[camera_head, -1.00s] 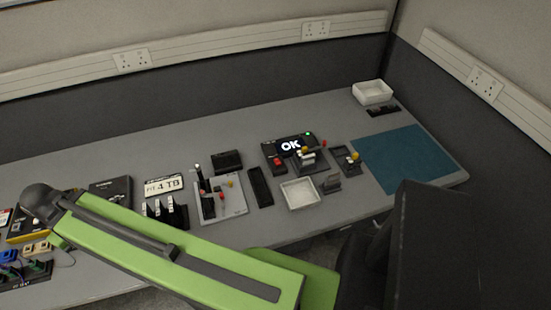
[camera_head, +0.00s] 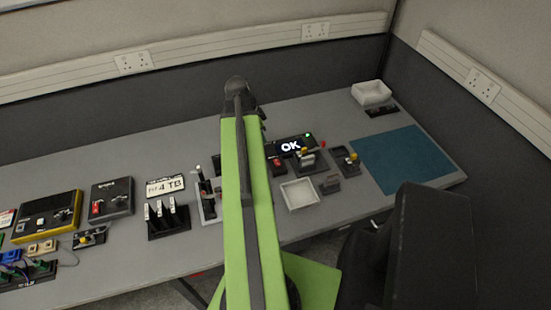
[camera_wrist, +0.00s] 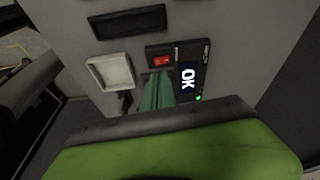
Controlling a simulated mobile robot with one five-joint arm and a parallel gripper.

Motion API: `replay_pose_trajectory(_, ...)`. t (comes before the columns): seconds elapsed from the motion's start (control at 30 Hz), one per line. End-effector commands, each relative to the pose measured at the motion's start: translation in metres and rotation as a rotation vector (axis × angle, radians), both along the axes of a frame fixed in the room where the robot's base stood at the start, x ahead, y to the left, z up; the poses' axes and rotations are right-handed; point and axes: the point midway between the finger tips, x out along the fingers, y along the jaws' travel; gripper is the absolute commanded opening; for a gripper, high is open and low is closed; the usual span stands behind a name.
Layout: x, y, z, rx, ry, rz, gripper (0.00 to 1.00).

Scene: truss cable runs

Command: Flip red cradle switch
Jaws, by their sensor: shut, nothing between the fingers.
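A red rocker switch (camera_head: 277,162) sits on a dark block just below and left of the lit OK display (camera_head: 291,146). In the wrist view the red switch (camera_wrist: 161,61) shows clearly beside the display (camera_wrist: 187,78). My gripper (camera_wrist: 157,76) shows there as closed teal fingers, their tips just below the switch in the picture; I cannot tell their height or any contact. In the head view my gripper is mostly hidden behind my green arm, whose end is over the back of the desk.
A white tray (camera_head: 299,194) lies near the switch, with yellow- and red-knobbed levers to the right. Another dark box with a red part (camera_head: 97,208) stands at left. A teal mat (camera_head: 402,160) at right is clear. A wall borders the desk's back.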

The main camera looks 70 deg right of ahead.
Motion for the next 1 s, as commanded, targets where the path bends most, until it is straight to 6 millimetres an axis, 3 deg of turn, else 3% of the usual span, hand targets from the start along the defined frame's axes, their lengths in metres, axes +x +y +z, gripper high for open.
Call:
replay_pose_trajectory(0.03,-0.014,-0.007,0.001,-0.009,0.000,-0.050,0.00)
replay_pose_trajectory(0.13,-0.025,-0.012,0.002,-0.019,0.000,-0.095,0.00)
replay_pose_trajectory(0.57,-0.024,-0.013,-0.007,-0.018,-0.001,-0.093,0.00)
replay_pose_trajectory(0.77,-0.030,-0.017,-0.037,-0.018,-0.001,-0.092,0.00)
replay_pose_trajectory(1.0,-0.040,-0.025,-0.087,-0.019,-0.001,-0.091,0.00)
